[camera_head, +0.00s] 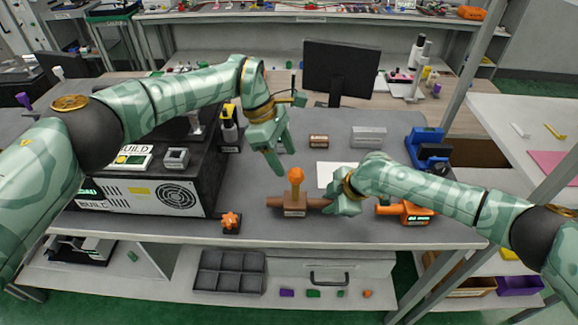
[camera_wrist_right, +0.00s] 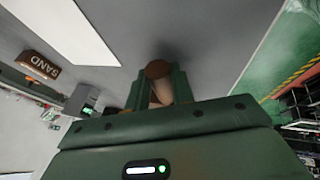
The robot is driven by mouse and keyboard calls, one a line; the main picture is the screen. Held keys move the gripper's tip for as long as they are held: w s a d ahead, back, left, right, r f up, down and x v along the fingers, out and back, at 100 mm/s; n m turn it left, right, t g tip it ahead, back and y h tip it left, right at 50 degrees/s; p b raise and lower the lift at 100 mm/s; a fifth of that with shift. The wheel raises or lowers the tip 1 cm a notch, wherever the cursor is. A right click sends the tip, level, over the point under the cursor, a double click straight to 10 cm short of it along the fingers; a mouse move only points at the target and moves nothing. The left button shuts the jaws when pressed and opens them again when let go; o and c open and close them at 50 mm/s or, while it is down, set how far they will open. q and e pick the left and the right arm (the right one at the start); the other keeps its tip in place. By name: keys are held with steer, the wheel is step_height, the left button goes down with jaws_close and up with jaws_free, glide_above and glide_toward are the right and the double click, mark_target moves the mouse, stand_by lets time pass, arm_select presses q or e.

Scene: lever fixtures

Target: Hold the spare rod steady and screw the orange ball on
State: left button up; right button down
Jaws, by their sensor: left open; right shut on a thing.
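The orange ball (camera_head: 295,174) sits at the top of a short upright brown stem on a labelled brown block (camera_head: 294,211). A brown rod (camera_head: 318,203) lies level at the block and runs right to my right gripper (camera_head: 338,204). That gripper is shut on the rod; in the right wrist view the rod's round brown end (camera_wrist_right: 158,69) shows between the fingers. My left gripper (camera_head: 283,160) is open and empty, pointing down just above and left of the ball, apart from it. Whether the ball is threaded tight cannot be told.
An orange star-shaped knob (camera_head: 231,221) stands on a small dark base at the table's front edge. A black box with a fan (camera_head: 176,197) is at left. An orange device (camera_head: 405,211) and a blue fixture (camera_head: 427,150) are at right. A white sheet (camera_head: 334,174) lies behind.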

steer(key=c, duration=1.1)
jaws_free()
arm_select(q)
steer(key=v, duration=0.7)
steer(key=shift+r, duration=0.2)
steer(key=shift+a, duration=0.1)
